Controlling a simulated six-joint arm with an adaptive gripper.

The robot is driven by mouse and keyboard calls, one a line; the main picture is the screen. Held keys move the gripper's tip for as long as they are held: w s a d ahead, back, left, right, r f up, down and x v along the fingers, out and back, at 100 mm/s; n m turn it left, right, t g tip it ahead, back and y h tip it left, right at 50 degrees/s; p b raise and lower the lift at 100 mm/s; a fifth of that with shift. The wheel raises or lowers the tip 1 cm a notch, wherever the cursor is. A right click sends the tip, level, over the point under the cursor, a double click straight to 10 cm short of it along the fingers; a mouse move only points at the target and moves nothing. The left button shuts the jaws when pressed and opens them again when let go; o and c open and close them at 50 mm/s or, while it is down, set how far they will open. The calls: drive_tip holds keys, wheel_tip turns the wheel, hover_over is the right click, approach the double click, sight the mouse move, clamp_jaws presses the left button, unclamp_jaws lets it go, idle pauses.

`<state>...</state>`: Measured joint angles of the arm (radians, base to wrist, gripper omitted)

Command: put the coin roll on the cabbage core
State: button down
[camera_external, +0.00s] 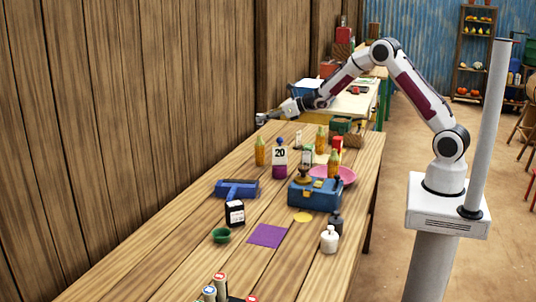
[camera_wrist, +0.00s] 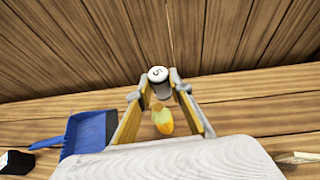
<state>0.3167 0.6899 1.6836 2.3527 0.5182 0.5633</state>
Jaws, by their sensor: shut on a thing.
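My gripper (camera_wrist: 163,82) is shut on a grey cylinder with a white top marked 5, which looks like the coin roll (camera_wrist: 158,75). In the external view my gripper (camera_external: 262,118) is at the far left end of the table, above its surface near the wooden wall; the held roll is too small to make out there. A pale, pointed piece (camera_wrist: 296,157) lies at the right edge of the wrist view, partly cut off; I cannot tell whether it is the cabbage core.
A blue dustpan (camera_external: 237,188) lies left of a blue scale (camera_external: 315,193). A purple bottle labelled 20 (camera_external: 280,160), several orange-yellow bottles (camera_external: 260,151) and a pink plate (camera_external: 334,175) stand nearby. A purple cloth (camera_external: 267,235) and several capped rolls (camera_external: 219,285) are nearer the front.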

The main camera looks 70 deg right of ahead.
drive_tip(key=s+d+f+m+h, duration=0.1)
drive_tip(key=s+d, duration=0.5)
drive_tip(key=d, duration=0.2)
drive_tip(key=shift+s+f+h, duration=0.25)
drive_tip(key=shift+f+h, duration=0.05)
drive_tip(key=shift+h, duration=0.1)
drive_tip(key=shift+a+f, duration=0.1)
drive_tip(key=shift+f, duration=0.05)
drive_tip(key=shift+f, duration=3)
drive_tip(key=shift+f, duration=1.9)
drive_tip(key=shift+f, duration=0.1)
